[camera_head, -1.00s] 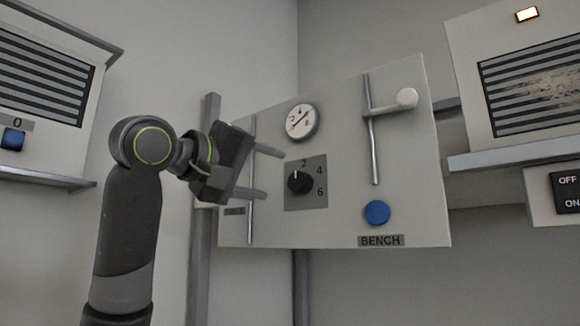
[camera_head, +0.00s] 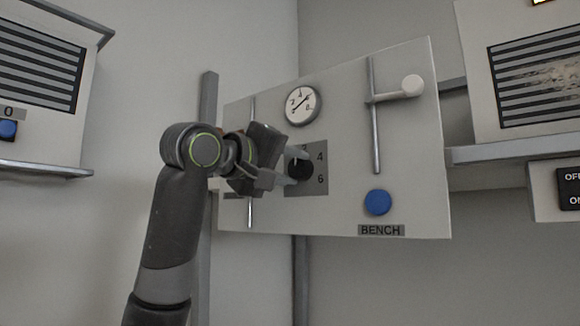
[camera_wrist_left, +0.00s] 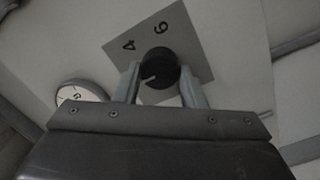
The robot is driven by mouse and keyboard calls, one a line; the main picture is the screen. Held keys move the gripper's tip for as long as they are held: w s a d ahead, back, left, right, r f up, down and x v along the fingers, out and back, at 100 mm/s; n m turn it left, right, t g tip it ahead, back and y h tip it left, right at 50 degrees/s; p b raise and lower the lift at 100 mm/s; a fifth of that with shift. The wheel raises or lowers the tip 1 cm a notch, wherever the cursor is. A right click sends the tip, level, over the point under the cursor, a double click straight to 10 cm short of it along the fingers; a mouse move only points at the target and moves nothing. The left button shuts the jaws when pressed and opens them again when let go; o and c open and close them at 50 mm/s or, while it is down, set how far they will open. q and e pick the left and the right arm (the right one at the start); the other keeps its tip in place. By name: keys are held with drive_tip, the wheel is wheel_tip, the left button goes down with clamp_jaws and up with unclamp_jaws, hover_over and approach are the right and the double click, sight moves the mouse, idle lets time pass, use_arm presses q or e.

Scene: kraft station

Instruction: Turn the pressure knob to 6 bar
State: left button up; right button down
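The black pressure knob (camera_head: 300,168) sits on a grey plate (camera_head: 315,188) marked 4 and 6 on the white panel. It also shows in the left wrist view (camera_wrist_left: 159,68), with a light pointer line on its face. In the head view the 2 is hidden behind my left gripper (camera_head: 290,167). That gripper is open, with its fingertips around the knob's sides; in the left wrist view the fingers (camera_wrist_left: 160,85) stand on either side of it. I cannot tell whether they touch it. The round gauge (camera_head: 303,104) is above the knob. My right gripper is not in view.
On the same panel are a blue button (camera_head: 377,202), a white lever (camera_head: 398,90) on a vertical rod, and a BENCH label (camera_head: 381,230). A grey post (camera_head: 207,150) stands at the panel's left edge. Vented boxes are at both sides.

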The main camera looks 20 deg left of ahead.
use_arm(q)
drive_tip(key=c, duration=0.3)
drive_tip(key=m, duration=0.5)
drive_tip(key=shift+d+r+m+p, duration=0.1)
drive_tip(key=shift+r+m+p, duration=0.05)
drive_tip(key=shift+m+p, duration=0.2)
drive_tip(key=m+y+p, duration=0.1)
drive_tip(key=m, duration=0.4)
drive_tip(key=shift+d+m, duration=0.1)
drive_tip(key=shift+m, duration=0.25)
drive_tip(key=m, duration=0.5)
drive_tip(key=shift+s+d+m+y+p, duration=0.1)
drive_tip(key=shift+m+y+p, duration=0.2)
drive_tip(key=shift+m+y, duration=0.1)
drive_tip(key=m, duration=0.5)
drive_tip(key=shift+d, duration=0.1)
drive_tip(key=shift+m, duration=0.3)
